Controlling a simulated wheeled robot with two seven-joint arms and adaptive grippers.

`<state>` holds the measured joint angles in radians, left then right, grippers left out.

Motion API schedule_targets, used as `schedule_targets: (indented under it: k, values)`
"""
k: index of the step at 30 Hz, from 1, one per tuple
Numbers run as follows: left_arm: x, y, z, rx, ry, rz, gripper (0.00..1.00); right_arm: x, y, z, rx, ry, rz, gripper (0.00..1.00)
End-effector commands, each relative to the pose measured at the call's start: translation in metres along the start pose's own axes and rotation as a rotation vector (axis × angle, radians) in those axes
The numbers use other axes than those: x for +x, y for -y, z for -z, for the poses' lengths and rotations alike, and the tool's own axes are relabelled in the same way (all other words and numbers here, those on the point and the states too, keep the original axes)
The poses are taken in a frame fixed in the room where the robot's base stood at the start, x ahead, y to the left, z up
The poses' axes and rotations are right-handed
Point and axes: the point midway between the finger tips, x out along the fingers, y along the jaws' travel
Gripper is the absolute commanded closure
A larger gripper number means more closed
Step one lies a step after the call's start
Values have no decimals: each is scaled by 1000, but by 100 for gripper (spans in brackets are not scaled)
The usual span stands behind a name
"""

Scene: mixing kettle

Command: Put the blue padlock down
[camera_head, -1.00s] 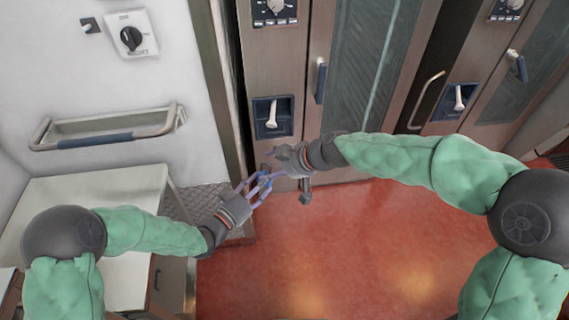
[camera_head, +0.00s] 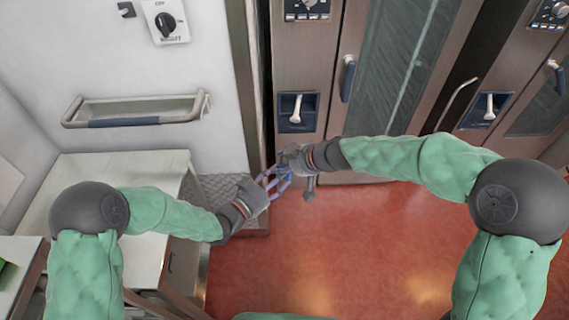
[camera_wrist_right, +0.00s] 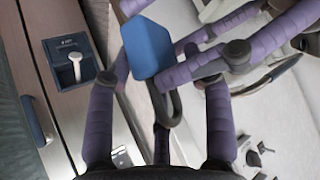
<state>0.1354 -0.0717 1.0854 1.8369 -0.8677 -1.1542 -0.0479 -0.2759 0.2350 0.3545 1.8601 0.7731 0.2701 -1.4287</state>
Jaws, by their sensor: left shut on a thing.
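The blue padlock (camera_wrist_right: 147,47) shows in the right wrist view, with its dark grey shackle (camera_wrist_right: 166,108) hanging toward my right palm. In the head view the padlock (camera_head: 285,172) is small and partly hidden between the two hands. My left gripper (camera_head: 275,177) is shut on the padlock; its purple fingers (camera_wrist_right: 190,64) reach it from the right in the wrist view. My right gripper (camera_head: 286,164) has its fingers spread apart around the shackle (camera_wrist_right: 160,120); I see no grip on it. The padlock is held in the air.
A white table (camera_head: 110,163) stands at the left below a wall rail (camera_head: 135,111). A grey textured ledge (camera_head: 222,187) lies beneath the left hand. Metal cabinets with handles (camera_head: 297,108) stand behind the hands. The red floor (camera_head: 380,240) is clear.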

Motion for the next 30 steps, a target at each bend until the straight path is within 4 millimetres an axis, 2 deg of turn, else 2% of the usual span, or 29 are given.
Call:
schedule_targets:
  k: [3,7,8,10,11,22,26,30]
  values:
    - [0,-5,-3,-2,7,-10,100,1,6,1,-2,1,13,91]
    - [0,-6,-4,-2,9,-13,100,1,7,1,-2,2,16,91]
    - [0,-6,-4,-2,10,-13,44,1,7,1,-2,2,17,91]
    - [0,-7,-4,-3,11,-15,24,1,8,1,-2,2,18,95]
    - [0,-7,-5,-3,11,-15,19,1,8,1,-3,2,17,100]
    - [-3,-4,-3,-2,7,-8,19,1,4,1,-2,1,10,100]
    - [-16,-2,-3,-3,7,-5,19,0,4,1,-2,1,9,100]
    - [-38,-2,-3,-3,9,-4,19,0,4,1,-1,0,8,100]
